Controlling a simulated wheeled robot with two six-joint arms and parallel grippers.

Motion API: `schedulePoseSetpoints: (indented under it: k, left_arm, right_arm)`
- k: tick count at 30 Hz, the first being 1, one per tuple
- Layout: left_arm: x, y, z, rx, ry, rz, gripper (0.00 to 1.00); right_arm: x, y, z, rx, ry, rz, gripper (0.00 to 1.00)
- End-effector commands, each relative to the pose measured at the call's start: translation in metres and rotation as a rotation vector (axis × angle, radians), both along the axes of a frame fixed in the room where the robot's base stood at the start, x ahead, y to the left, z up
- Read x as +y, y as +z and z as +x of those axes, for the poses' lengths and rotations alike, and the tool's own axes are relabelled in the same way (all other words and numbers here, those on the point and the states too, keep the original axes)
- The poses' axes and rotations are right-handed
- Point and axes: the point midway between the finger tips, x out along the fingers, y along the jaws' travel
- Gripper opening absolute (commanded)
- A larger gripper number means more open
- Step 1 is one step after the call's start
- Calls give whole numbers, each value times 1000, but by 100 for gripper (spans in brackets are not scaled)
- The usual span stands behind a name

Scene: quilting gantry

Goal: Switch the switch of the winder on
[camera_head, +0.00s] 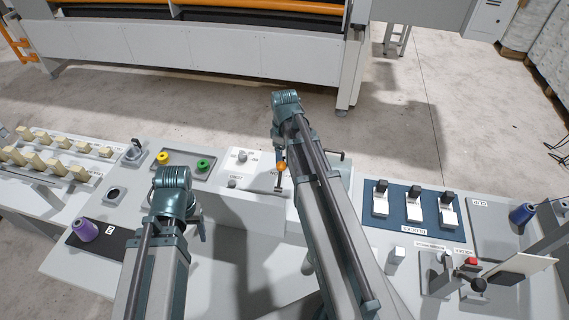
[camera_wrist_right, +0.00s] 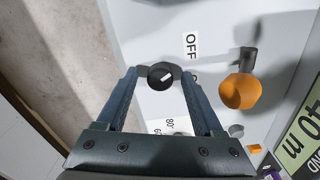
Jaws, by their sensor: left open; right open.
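In the right wrist view a round black rotary switch (camera_wrist_right: 161,76) with a white pointer mark sits on a pale panel, near a label reading OFF. My right gripper (camera_wrist_right: 159,80) is open, its two blue fingers on either side of this knob. Whether they touch it I cannot tell. In the head view the switch is not visible, and my right arm covers part of the panel. My left gripper (camera_head: 201,224) shows only in small part beside the left arm, above the front of the console, with nothing visible in it.
An orange ball-topped lever (camera_wrist_right: 241,90) stands close right of the knob; it also shows in the head view (camera_head: 281,167).

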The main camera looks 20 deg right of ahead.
Motion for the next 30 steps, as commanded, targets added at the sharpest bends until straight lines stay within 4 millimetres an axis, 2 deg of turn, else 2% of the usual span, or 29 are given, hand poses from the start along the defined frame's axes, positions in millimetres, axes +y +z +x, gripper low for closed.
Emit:
schedulePoseSetpoints:
  k: [8, 19, 30]
  left_arm:
    - [0, -1, 0, 0, 0, 0, 64]
    - [0, -1, 0, 0, 0, 0, 64]
    - [0, -1, 0, 0, 0, 0, 64]
  right_arm:
    - [0, -1, 0, 0, 0, 0, 69]
    - [0, -1, 0, 0, 0, 0, 2]
    - [0, -1, 0, 0, -34, 0, 0]
